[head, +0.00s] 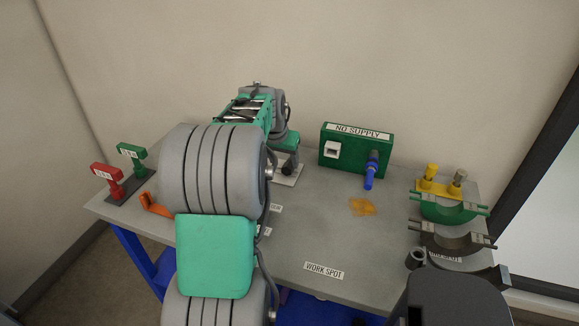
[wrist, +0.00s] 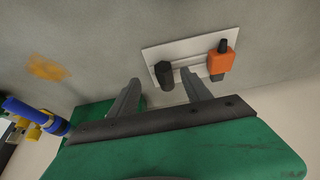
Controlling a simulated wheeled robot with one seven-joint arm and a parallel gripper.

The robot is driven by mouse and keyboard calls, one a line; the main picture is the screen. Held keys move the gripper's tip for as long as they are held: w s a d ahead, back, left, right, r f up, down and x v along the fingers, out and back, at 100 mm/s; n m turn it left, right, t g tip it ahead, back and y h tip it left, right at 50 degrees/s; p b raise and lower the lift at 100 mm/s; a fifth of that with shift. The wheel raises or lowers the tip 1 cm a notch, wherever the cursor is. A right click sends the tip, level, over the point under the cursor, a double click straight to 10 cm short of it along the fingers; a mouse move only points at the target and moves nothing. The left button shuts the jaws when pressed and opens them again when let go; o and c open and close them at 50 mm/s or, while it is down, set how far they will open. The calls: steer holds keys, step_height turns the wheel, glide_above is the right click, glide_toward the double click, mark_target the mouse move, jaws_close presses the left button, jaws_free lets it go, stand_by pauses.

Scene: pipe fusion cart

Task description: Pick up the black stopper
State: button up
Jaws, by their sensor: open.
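The black stopper (wrist: 164,76) is a short dark cylinder standing on a pale plate (wrist: 152,54) in the wrist view. My gripper (wrist: 160,83) is open, with one grey finger to each side of the stopper in the picture. I cannot tell whether the fingertips are level with it or still above it; no contact shows. In the head view my gripper (head: 289,158) points down over the same plate (head: 290,178), and a dark piece shows below it, partly hidden by the hand.
An orange block (wrist: 221,62) with a black top stands on the plate beside the stopper. A green "NO SUPPLY" box (head: 345,160) with a blue handle (head: 369,172) is to the right. Green and dark clamp halves (head: 450,210) fill the right side. The table's middle is mostly clear.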

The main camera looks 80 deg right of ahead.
mark_target(286, 169)
steer(key=p+x, duration=0.1)
steer(key=x, duration=0.6)
steer(key=shift+w+d, duration=0.15)
steer(key=shift+d, duration=0.15)
jaws_close()
